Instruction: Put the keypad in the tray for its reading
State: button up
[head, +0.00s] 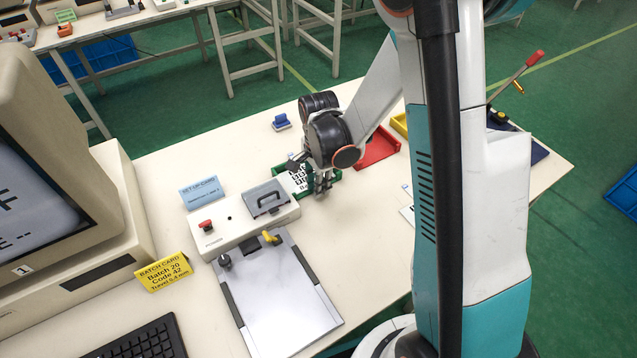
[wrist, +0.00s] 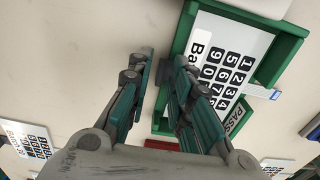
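A white keypad film (wrist: 222,65) with black number keys lies in a green tray (wrist: 178,45) marked PASS. In the head view the film (head: 299,180) and green tray (head: 335,175) are partly hidden by my gripper (head: 323,182). One finger overlaps the tray's near wall; contact cannot be told. A red tray (head: 378,150) and a yellow tray (head: 400,124) stand to the right. The monitor (head: 35,200) shows part of an "F" and dashes.
A tester (head: 245,228) with a handled grey lid and red button stands left of the tray. A grey plate fixture (head: 280,300) lies in front. Yellow batch card (head: 163,271) and blue card (head: 201,191) stand nearby. Another keypad film (wrist: 28,138) lies on the bench.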

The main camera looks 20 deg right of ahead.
dwell(0.3)
notch_tip(320, 180, up, 12)
dwell(0.6)
jog(key=shift+r, duration=0.1)
jog(key=s+r+n+t, duration=0.7)
jog(key=s+r+n, duration=0.5)
jog(key=s+n, duration=0.3)
jog(key=shift+s+n, duration=0.4)
jog(key=shift+s, duration=0.3)
dwell(0.5)
